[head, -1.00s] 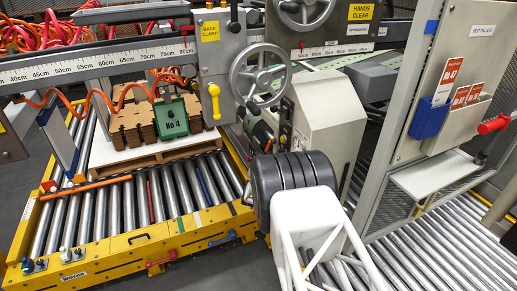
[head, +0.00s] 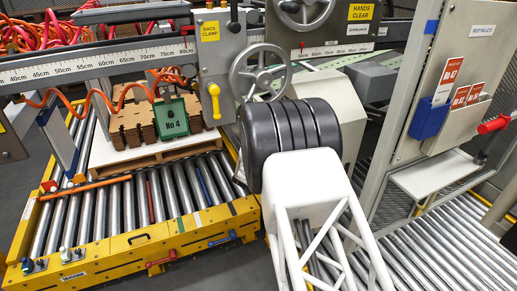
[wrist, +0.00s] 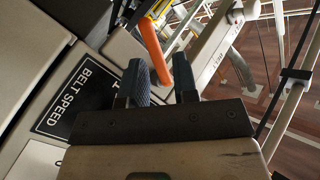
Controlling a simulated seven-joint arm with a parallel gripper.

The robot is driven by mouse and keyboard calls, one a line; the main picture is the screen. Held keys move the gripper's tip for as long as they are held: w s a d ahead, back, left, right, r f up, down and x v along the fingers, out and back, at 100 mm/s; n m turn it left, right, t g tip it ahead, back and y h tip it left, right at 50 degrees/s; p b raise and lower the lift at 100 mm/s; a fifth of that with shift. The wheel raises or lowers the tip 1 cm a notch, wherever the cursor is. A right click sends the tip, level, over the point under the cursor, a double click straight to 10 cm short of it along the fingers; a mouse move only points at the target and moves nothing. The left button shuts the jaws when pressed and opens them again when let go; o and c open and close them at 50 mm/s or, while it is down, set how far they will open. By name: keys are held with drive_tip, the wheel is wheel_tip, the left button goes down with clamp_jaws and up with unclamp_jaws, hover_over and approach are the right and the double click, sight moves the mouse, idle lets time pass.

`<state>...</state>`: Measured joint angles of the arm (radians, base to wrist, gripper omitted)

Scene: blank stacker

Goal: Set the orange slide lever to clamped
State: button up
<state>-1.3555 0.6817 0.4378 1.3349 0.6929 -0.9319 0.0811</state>
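In the head view, a yellow-orange lever (head: 214,101) with a round knob hangs on the grey plate under the BACK CLAMP sign (head: 210,31). A separate orange bar (head: 95,188) lies across the rollers at the left. I cannot tell from the pictures which one the task names. My gripper (wrist: 160,65) shows in the wrist view with its two dark fingers apart and nothing held. An orange rod (wrist: 155,49) shows beyond the gap between the fingers. In the head view my gripper is hidden behind my arm.
A grey handwheel (head: 261,72) is just right of the lever plate. A BELT SPEED panel (wrist: 75,100) is close beside my fingers in the wrist view. Stacked brown blanks (head: 130,125) and a green No 4 block (head: 171,119) stand left of the lever.

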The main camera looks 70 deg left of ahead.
drive_tip(key=shift+m+g+h, duration=0.3)
drive_tip(key=shift+g+h, duration=0.1)
drive_tip(key=shift+h, duration=0.2)
drive_tip(key=shift+r+x, duration=0.1)
drive_tip(key=shift+x, duration=1.55)
drive_tip(key=shift+r+x, duration=0.15)
drive_tip(key=shift+x, duration=1.55)
drive_tip(key=s+d+r+m+h, duration=0.2)
drive_tip(key=s+d+r+m, duration=0.2)
drive_tip(key=s+m, duration=0.1)
drive_tip(key=shift+s, duration=0.45)
drive_tip(key=shift+m, duration=0.3)
